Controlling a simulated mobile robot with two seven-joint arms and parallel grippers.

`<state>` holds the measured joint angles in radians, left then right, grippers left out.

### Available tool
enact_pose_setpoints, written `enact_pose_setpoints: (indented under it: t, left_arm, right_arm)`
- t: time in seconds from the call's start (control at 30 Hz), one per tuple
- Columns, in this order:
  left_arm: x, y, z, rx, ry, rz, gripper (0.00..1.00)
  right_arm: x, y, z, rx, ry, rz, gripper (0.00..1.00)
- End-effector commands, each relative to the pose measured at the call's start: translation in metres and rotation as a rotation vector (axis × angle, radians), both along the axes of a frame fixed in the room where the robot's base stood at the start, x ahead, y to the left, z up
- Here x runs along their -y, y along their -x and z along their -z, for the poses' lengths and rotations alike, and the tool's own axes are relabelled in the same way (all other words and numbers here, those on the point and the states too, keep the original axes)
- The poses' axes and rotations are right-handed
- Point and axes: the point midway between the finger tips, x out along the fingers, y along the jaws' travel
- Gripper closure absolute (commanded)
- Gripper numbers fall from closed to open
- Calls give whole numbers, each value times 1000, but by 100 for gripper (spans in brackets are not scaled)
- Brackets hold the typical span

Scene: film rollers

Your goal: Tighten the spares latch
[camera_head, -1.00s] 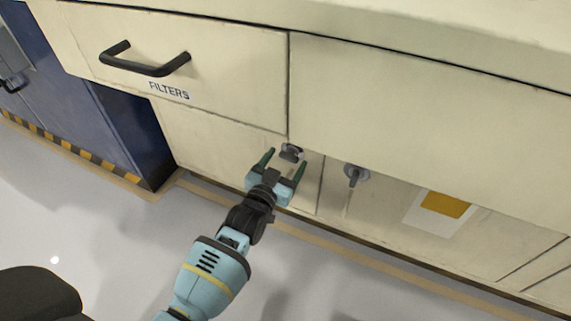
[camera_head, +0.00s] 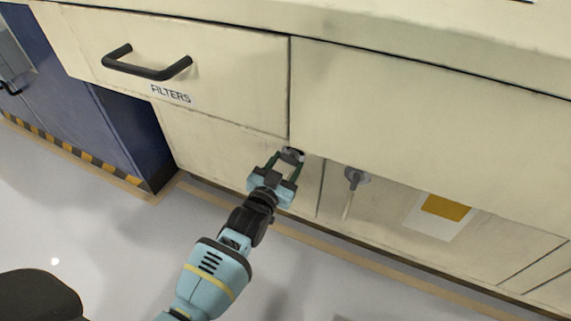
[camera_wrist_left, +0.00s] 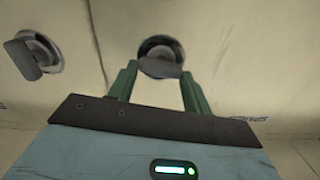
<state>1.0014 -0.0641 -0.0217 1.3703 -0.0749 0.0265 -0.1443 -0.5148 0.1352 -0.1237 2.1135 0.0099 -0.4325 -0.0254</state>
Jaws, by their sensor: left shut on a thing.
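My right gripper is not in view.
The FILTERS drawer (camera_head: 200,55) with a black handle (camera_head: 146,68) is above left. A blue cabinet (camera_head: 75,95) stands at the left. A white and yellow label (camera_head: 437,213) is right of the second latch.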

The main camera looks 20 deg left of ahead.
Motion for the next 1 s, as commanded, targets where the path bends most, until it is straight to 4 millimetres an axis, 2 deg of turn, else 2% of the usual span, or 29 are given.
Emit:
enact_pose_setpoints:
  t: [0.27,0.5,1.0]
  left_arm:
    - [1,0,-1,5,-183,0,74]
    - [2,0,0,13,-410,0,74]
    - [4,0,4,29,-886,0,74]
  right_arm:
    - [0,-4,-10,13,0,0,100]
    - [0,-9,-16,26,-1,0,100]
    - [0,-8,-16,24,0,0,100]
